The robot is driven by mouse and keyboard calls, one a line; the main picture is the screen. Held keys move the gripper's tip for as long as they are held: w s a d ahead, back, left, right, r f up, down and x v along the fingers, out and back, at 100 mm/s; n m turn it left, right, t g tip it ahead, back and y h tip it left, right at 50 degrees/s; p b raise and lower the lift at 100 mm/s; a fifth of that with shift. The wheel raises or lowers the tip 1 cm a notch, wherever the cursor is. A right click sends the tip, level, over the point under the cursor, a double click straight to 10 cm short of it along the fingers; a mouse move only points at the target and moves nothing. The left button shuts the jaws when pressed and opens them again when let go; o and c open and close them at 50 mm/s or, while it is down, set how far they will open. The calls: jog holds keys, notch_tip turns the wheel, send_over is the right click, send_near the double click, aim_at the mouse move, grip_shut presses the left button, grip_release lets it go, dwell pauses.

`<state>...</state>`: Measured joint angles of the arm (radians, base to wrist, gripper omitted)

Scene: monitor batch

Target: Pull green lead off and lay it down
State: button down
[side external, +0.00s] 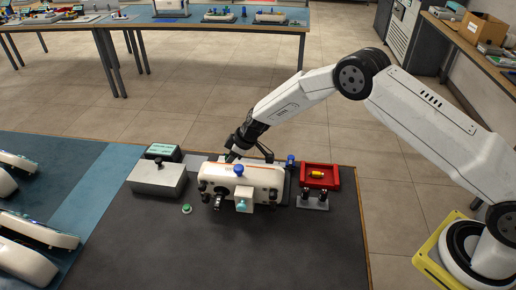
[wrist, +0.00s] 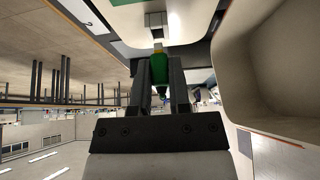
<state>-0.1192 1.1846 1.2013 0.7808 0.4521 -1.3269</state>
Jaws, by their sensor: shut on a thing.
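A white monitor (side external: 262,178) with an orange stripe stands on the dark mat. My gripper (side external: 235,154) is at its far, upper-left side, and its fingertips are largely hidden there. In the wrist view my gripper (wrist: 160,62) is shut on the green lead (wrist: 159,72), which lies between the two fingers. A small yellow part at the lead's tip faces a metal fitting (wrist: 155,20) on a pale surface. I cannot tell whether the tip is seated in the fitting or just clear of it.
A grey box (side external: 157,180) stands left of the monitor, and a small green disc (side external: 187,209) lies on the mat. A red tray (side external: 334,179) with a yellow item and a small grey stand (side external: 313,205) are to the right. The mat's front (side external: 230,255) is clear.

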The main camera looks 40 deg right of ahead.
jog(key=shift+r, duration=1.15)
jog(key=shift+s+d, duration=0.15)
jog(key=shift+s+d+f+n+g+h, duration=0.1)
jog(key=shift+s+d+n+g+h, duration=0.25)
jog(key=shift+s+d+g+h, duration=0.75)
jog(key=shift+s+d+f+n+g+h, duration=0.15)
jog(key=shift+s+d+n+h, duration=0.4)
jog(key=shift+d, duration=1.2)
jog(key=shift+s+d+f+n+g+h, duration=0.15)
jog(key=shift+s+d+g+h, duration=0.4)
jog(key=shift+s+d+h, duration=0.65)
jog(key=s+d+n+g+h, duration=0.1)
jog(key=s+d+h, duration=0.1)
jog(key=d, duration=0.3)
jog(key=s+d+n+g+h, duration=0.1)
jog(key=s+d+h, duration=0.2)
jog(key=d+h, duration=0.1)
jog(key=s+d+f+n+g+h, duration=0.1)
jog(key=s+d+n+h, duration=0.1)
jog(key=d, duration=0.4)
jog(key=shift+s+f+g+h, duration=0.1)
jog(key=shift+s+g+h, duration=0.2)
jog(key=shift+s+h, duration=0.5)
jog(key=shift+w+d+f+h, duration=0.1)
jog(key=shift+f+h, duration=0.05)
jog(key=shift+f, duration=0.85)
jog(key=shift+w+d+f+h, duration=0.1)
jog(key=shift+f, duration=0.85)
jog(key=shift+f, duration=1.05)
